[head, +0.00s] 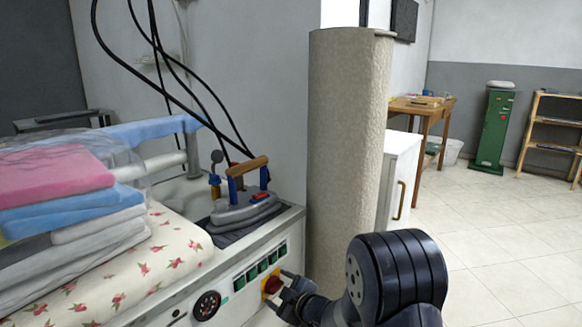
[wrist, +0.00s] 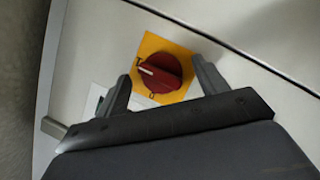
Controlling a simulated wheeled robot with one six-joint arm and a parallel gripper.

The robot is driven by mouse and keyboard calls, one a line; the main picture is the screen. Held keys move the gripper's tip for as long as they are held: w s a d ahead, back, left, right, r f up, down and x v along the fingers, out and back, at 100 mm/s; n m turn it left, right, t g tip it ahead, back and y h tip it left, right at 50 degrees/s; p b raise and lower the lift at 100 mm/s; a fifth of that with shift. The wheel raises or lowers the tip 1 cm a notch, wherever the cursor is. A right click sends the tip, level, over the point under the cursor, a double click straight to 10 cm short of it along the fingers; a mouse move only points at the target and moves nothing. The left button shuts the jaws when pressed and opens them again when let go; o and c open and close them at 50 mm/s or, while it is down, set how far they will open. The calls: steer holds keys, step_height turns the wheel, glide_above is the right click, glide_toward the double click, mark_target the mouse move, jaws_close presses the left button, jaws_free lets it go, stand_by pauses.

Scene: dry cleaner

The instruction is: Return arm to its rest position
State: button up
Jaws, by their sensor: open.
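My gripper (head: 290,289) is at the front panel of the ironing station, at the lower middle of the head view. In the wrist view my gripper (wrist: 160,88) is open, with one finger on each side of a red rotary knob (wrist: 159,72) on a yellow plate. I cannot tell whether the fingers touch the knob. The knob (head: 271,284) also shows in the head view, partly behind a finger. My arm comes in from the lower right of the head view.
The ironing station (head: 225,268) has an iron (head: 244,207) on top and folded clothes (head: 60,190) at left. A tall beige roll (head: 345,150) stands close behind my arm. A white cabinet (head: 399,180) is beside it. The tiled floor (head: 490,225) at right is open.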

steer(key=shift+s+f+n+t+b, duration=0.15)
steer(key=shift+n+t+b, duration=0.4)
steer(key=shift+n+b, duration=0.85)
steer(key=shift+w+f+n+t+b, duration=0.15)
steer(key=shift+n+t+b, duration=0.45)
steer(key=shift+b, duration=1.55)
steer(key=n+t+b, duration=0.2)
steer(key=n+b, duration=0.1)
steer(key=n, duration=0.1)
steer(key=shift+s, duration=0.1)
steer(key=shift+s+d+r, duration=0.1)
steer(key=shift+s+d, duration=0.2)
steer(key=shift+s, duration=0.45)
steer(key=shift+d, duration=0.15)
